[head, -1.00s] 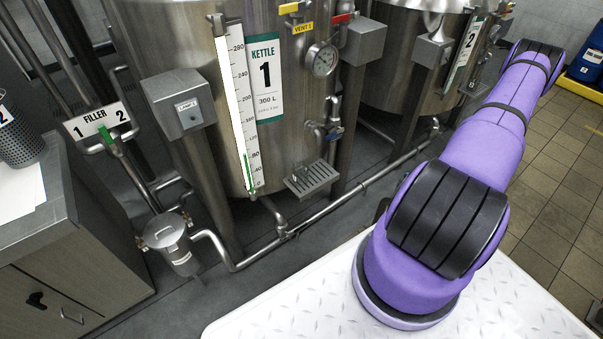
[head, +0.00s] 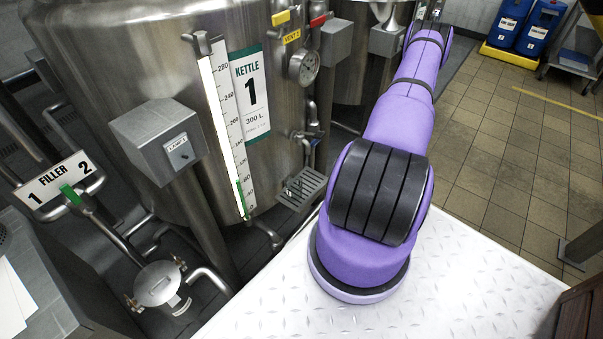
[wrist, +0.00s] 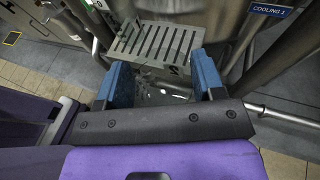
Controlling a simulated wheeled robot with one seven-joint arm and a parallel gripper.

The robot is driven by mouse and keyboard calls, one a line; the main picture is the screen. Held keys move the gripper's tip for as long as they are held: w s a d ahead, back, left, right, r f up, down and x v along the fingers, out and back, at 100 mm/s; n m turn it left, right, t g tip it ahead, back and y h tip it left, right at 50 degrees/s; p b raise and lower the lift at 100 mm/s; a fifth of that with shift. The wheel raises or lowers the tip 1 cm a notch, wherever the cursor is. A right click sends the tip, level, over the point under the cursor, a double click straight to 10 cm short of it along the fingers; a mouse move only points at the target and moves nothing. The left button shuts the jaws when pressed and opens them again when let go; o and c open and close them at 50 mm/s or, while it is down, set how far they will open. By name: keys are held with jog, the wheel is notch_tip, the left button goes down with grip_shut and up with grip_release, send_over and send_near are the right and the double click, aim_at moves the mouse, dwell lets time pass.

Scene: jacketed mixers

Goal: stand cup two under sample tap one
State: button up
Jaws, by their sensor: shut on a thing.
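My gripper (wrist: 162,78) has two blue fingers, seen in the wrist view. It is shut on a clear cup (wrist: 160,94), which is faint between the fingers; no number on it can be read. A slotted metal drip grate (wrist: 150,42) lies just beyond the fingertips, with the cup apart from it or over its near edge; I cannot tell which. In the head view, a drip grate (head: 303,187) sits at the foot of kettle one (head: 150,60), below a small tap with a blue handle (head: 312,141). My gripper is hidden there behind my arm.
A grey lamp box (head: 158,140) and a level scale (head: 226,130) stand at the kettle's front. Filler pipes with a sign (head: 60,183) and a lidded strainer (head: 158,285) are at left. A cooling label (wrist: 270,10) hangs at upper right.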

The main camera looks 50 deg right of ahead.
jog(key=shift+r+x, duration=0.15)
jog(key=shift+x, duration=2.3)
jog(key=shift+r+x, duration=0.15)
jog(key=shift+x, duration=2.35)
jog(key=shift+r+x, duration=0.15)
jog(key=shift+x, duration=2.3)
jog(key=shift+w+a+f, duration=0.1)
jog(key=shift+f, duration=0.05)
jog(key=o, duration=0.9)
jog(key=shift+o, duration=0.2)
jog(key=shift+s+d+r, duration=0.2)
jog(key=shift+s+r, duration=0.05)
jog(key=v, duration=1.1)
jog(key=shift+s, duration=0.15)
